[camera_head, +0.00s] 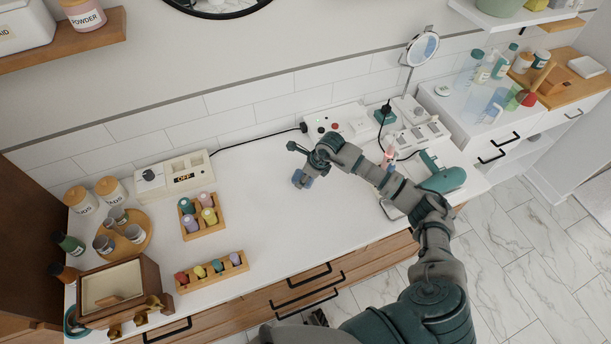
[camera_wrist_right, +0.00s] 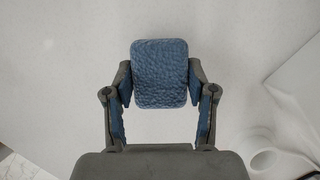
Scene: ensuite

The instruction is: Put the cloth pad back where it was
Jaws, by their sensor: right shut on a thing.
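The cloth pad (camera_wrist_right: 160,73) is a blue, textured, rounded rectangle held between the fingertips of my right gripper (camera_wrist_right: 160,85) in the right wrist view. Both fingers press on its sides. In the head view my right gripper (camera_head: 303,178) hangs over the middle of the white counter (camera_head: 275,215), with a bit of blue at its tips. I cannot tell its exact height above the counter. My left gripper is not in view.
Wooden racks with coloured bottles (camera_head: 202,215) (camera_head: 212,271) and a wooden box (camera_head: 118,290) stand at the left. A white switch box (camera_head: 172,177) and a white panel with buttons (camera_head: 335,125) sit along the wall. A green hairdryer (camera_head: 440,178) lies at the right. The counter around my gripper is clear.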

